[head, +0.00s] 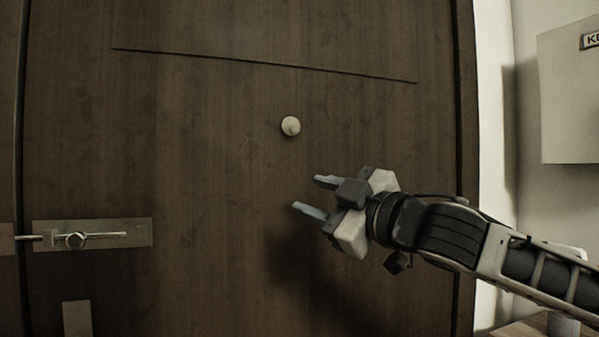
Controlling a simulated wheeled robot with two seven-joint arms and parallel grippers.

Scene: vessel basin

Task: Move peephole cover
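The peephole cover (290,126) is a small round pale disc with a little knob, on the dark wooden door (200,180) right of its middle. It sits flat against the door, and whatever lies behind it is hidden. My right gripper (318,196) comes in from the right, below and slightly right of the cover. Its two fingers are apart with nothing between them, and they do not touch the cover. My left gripper is not in view.
A metal slide bolt (92,235) is on the door's left side, with another metal plate (77,318) below it. A pale wall box (570,95) hangs at the right. A wooden surface (535,328) shows at the bottom right. The door around the cover is clear.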

